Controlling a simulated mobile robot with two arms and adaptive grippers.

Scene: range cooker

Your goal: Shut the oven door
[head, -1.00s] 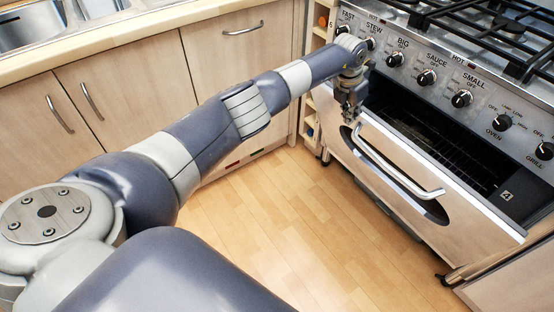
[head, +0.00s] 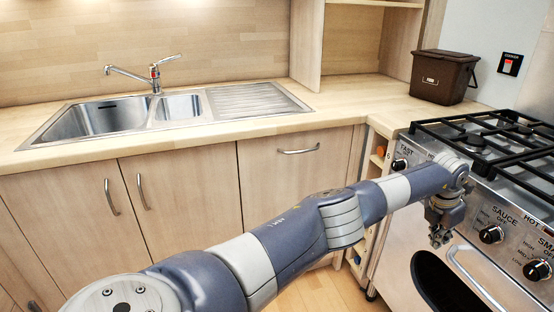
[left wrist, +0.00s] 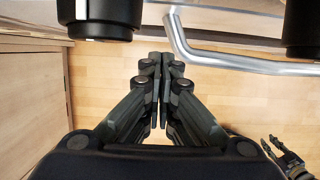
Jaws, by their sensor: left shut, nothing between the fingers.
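The oven door (head: 398,262) is a metal panel with a dark oval window (head: 440,284) and a curved bar handle (head: 472,274). In the head view it looks about in line with the cooker front, and no oven inside shows. Its lower part is cut off, so a small gap cannot be ruled out. My left gripper (head: 439,238) hangs just above the handle, below the knobs. In the left wrist view its fingers (left wrist: 160,125) are together and empty, and the handle (left wrist: 240,62) shows beyond them. My right gripper (left wrist: 268,142) shows small there, fingers apart, holding nothing.
The cooker's knobs (head: 491,234) stick out beside my left gripper, under the black hob grates (head: 480,135). Wooden cabinets (head: 185,205) and a sink (head: 105,115) stand to the left. A brown bin (head: 440,78) is on the counter. Floor (left wrist: 220,100) below is clear.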

